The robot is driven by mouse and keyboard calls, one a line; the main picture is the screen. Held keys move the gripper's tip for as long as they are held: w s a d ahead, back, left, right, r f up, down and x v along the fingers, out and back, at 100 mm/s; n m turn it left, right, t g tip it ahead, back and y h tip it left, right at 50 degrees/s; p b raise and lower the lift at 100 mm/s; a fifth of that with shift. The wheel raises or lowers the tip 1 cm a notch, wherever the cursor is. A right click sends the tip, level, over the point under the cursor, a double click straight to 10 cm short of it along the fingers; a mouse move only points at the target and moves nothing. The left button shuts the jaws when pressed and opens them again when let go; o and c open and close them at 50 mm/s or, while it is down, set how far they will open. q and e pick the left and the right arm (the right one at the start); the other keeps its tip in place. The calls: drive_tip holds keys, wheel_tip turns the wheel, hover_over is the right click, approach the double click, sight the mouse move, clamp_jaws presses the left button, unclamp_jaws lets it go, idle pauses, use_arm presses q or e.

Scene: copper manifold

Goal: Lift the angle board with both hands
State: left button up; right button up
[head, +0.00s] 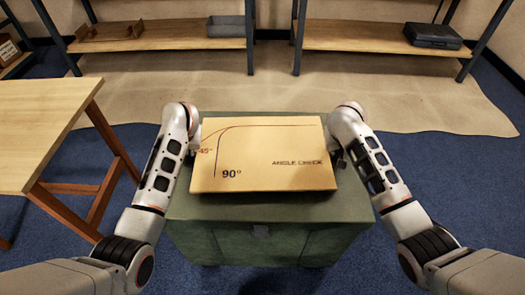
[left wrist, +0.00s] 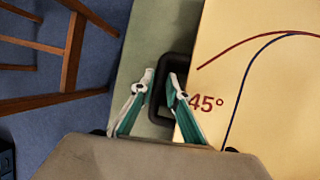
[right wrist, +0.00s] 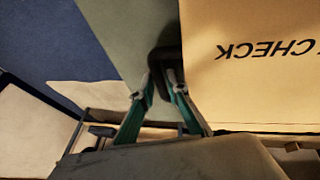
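The angle board (head: 262,155) is a flat tan panel with a 45° and 90° curve and the words ANGLE CHECK. It lies level over the green chest (head: 225,208); I cannot tell whether it touches the lid. A dark loop handle (left wrist: 187,62) is on its left edge, and another dark handle (right wrist: 166,54) on its right edge. My left gripper (left wrist: 161,80) has its fingers on both sides of the left handle's bar and looks shut on it. My right gripper (right wrist: 160,82) looks shut on the right handle in the same way. The fingers are mostly hidden in the head view.
A wooden table (head: 45,125) stands at the left, close to my left arm. Shelves (head: 165,36) along the back hold a wooden tray and a dark case (head: 432,36). The floor behind the chest, with a tan sheet (head: 290,80), is clear.

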use_arm(q)
clamp_jaws()
use_arm(e)
clamp_jaws()
use_arm(q)
drive_tip(key=shift+w+r, duration=0.1)
drive_tip(key=shift+r, duration=0.1)
use_arm(e)
drive_tip(key=shift+w+r, duration=0.1)
drive_tip(key=shift+r, duration=0.05)
